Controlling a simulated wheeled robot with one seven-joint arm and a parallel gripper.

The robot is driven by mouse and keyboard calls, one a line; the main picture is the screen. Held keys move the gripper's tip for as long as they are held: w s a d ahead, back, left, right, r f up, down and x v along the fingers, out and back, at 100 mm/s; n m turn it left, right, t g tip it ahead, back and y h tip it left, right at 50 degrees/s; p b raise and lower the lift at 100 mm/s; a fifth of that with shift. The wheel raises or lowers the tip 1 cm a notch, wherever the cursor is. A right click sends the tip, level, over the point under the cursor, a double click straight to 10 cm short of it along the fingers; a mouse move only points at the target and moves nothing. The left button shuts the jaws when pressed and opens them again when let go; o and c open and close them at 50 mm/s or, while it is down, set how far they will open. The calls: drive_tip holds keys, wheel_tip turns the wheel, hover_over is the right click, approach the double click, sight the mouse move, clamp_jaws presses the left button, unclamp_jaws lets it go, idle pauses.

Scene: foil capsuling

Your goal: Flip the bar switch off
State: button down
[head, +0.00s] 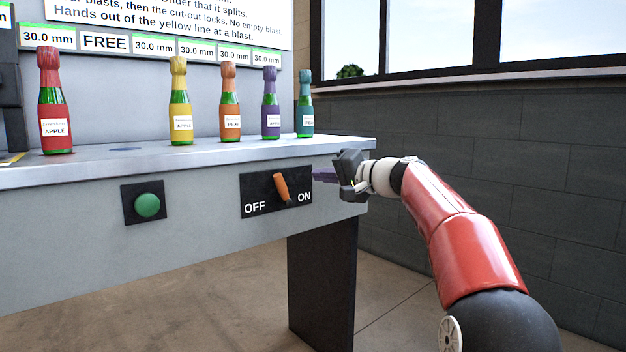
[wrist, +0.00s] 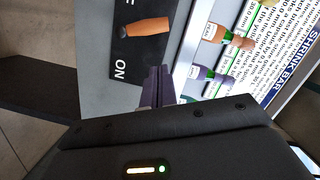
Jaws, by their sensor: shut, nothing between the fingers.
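The bar switch is an orange lever (head: 281,187) on a black plate (head: 257,208) on the bench's front face, with OFF printed at left and ON at right. The lever is slanted, its upper end nearer the OFF side and its lower end toward ON. I cannot tell which end is its pivot. In the wrist view the lever (wrist: 147,27) lies above the ON label. My gripper (head: 318,175) is at the plate's right edge, fingers pointing left, apart from the lever. In the wrist view its fingers (wrist: 158,86) are shut and empty.
A green button (head: 147,205) is on the same front face, left of the switch. Several foil-topped bottles, including a red one (head: 55,110) and a teal one (head: 305,108), stand on the bench top (head: 130,157). A dark bench leg (head: 322,285) is below. Open floor lies in front.

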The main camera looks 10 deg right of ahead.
drive_tip(key=v, duration=0.6)
drive_tip(key=shift+d+f, duration=0.1)
drive_tip(key=shift+d, duration=0.05)
